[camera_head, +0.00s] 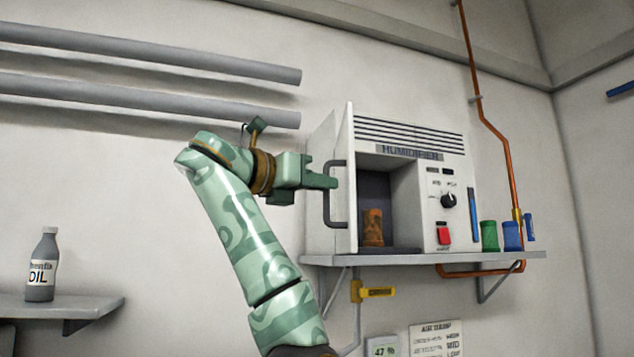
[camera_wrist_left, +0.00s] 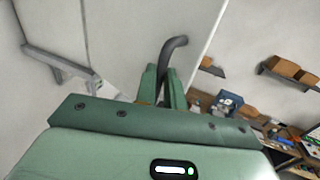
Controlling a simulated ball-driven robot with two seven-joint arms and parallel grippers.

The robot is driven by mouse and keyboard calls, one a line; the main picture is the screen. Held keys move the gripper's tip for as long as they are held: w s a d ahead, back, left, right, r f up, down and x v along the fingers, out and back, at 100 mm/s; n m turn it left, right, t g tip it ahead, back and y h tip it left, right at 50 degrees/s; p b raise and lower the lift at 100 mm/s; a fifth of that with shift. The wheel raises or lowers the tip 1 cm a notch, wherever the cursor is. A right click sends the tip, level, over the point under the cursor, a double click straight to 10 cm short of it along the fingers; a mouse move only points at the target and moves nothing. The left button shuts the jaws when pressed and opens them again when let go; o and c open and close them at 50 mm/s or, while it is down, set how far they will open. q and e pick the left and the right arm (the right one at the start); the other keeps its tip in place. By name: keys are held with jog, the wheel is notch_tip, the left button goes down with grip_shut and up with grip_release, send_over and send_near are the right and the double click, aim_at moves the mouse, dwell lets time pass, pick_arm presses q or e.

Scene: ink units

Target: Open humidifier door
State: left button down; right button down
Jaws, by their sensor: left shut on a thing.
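The white humidifier (camera_head: 432,133) stands on a wall shelf, with vents on top and a dark knob and red switch at its right. Its door (camera_head: 351,125) stands open at the left, seen nearly edge-on, so the dark compartment (camera_head: 400,190) shows. A brown-orange object (camera_head: 373,228) stands inside. My left gripper (camera_head: 332,182) is shut on the door's dark handle (camera_head: 338,222). In the left wrist view, the handle (camera_wrist_left: 173,46) rises from between the fingers (camera_wrist_left: 163,88), beside the white door panel (camera_wrist_left: 205,30). My right gripper is not in view.
The wall shelf (camera_head: 420,258) also holds green (camera_head: 490,236) and blue (camera_head: 512,236) containers at its right. A copper pipe (camera_head: 487,120) runs down the wall there. Grey pipes (camera_head: 150,98) cross the wall at upper left. An oil bottle (camera_head: 42,265) stands on a lower left shelf (camera_head: 75,306).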

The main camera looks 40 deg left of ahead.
pick_arm(q)
jog(key=shift+a, duration=0.1)
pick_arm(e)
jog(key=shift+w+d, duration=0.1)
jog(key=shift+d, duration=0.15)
